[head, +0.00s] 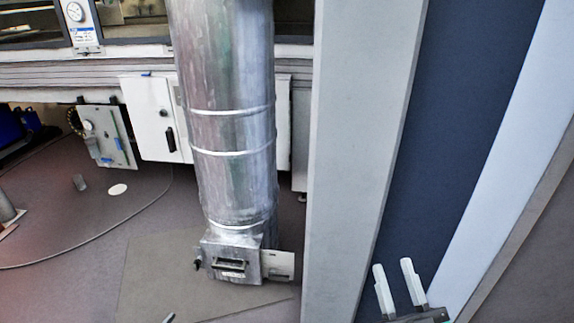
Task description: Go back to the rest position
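My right gripper (393,266) is at the bottom right of the head view. Its two pale fingers point up and stand apart with nothing between them. It is in front of the dark blue panel and just right of the grey post. At the bottom edge, left of centre, a small grey tip (169,318) shows, perhaps a finger of my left gripper. The rest of it is outside the picture.
A shiny metal duct (232,165) runs down to a box-shaped foot (230,262) near the floor. A wide grey post (357,150) stands right of it, then a dark blue panel (455,110). A white cabinet (150,115) hangs behind. Floor at the left is mostly open.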

